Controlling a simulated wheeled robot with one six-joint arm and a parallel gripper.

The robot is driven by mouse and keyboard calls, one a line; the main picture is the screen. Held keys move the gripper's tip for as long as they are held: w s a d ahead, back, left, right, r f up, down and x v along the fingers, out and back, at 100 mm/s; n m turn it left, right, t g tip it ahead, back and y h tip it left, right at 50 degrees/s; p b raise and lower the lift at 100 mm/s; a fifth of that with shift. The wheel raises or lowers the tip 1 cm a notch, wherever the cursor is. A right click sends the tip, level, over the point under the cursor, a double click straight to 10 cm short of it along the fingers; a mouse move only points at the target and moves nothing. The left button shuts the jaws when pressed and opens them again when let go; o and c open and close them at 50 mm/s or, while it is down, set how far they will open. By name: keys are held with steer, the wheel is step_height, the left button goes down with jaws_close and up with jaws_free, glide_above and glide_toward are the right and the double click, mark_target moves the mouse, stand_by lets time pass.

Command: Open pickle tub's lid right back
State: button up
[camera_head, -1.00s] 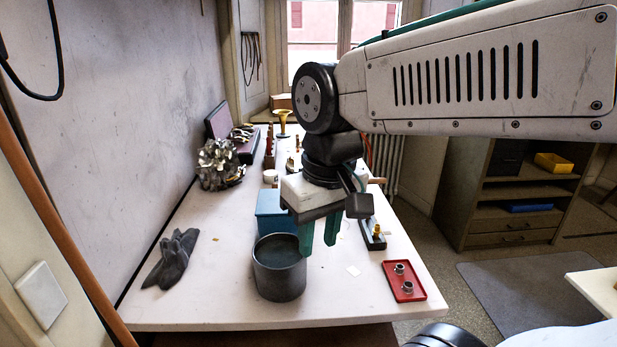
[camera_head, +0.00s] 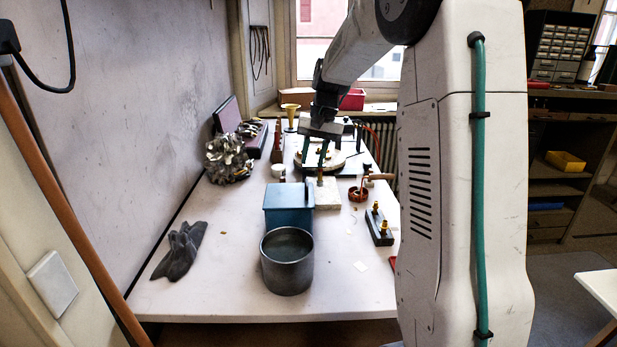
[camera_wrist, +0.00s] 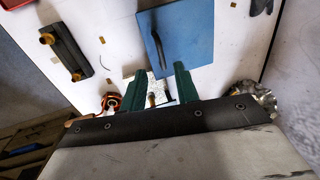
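The blue tub (camera_head: 289,210) stands on the white bench behind a dark round pot, and its flat blue lid (camera_head: 289,190) looks closed. In the wrist view the lid (camera_wrist: 188,38) shows from above, with a dark bar-like handle (camera_wrist: 157,42) along it. My gripper (camera_head: 313,160) hangs beyond the tub's far side, above the back of the bench, apart from the lid. In the wrist view my gripper's (camera_wrist: 162,88) two green fingers are spread with nothing held between them. The lid's hinge cannot be made out.
The open round pot (camera_head: 287,270) stands just in front of the tub. Dark gloves (camera_head: 181,251) lie left. A pale block (camera_head: 327,195) and a dark block with brass fittings (camera_head: 379,226) lie right. A crumpled metallic heap (camera_head: 228,160) sits back left.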

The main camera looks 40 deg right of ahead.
mark_target(307, 184)
steer(key=f, duration=0.4)
steer(key=a+f, duration=0.1)
steer(key=f, duration=0.1)
steer(key=shift+w+a+f, duration=0.1)
steer(key=shift+w+f, duration=0.05)
steer(key=shift+w, duration=0.2)
jaws_close()
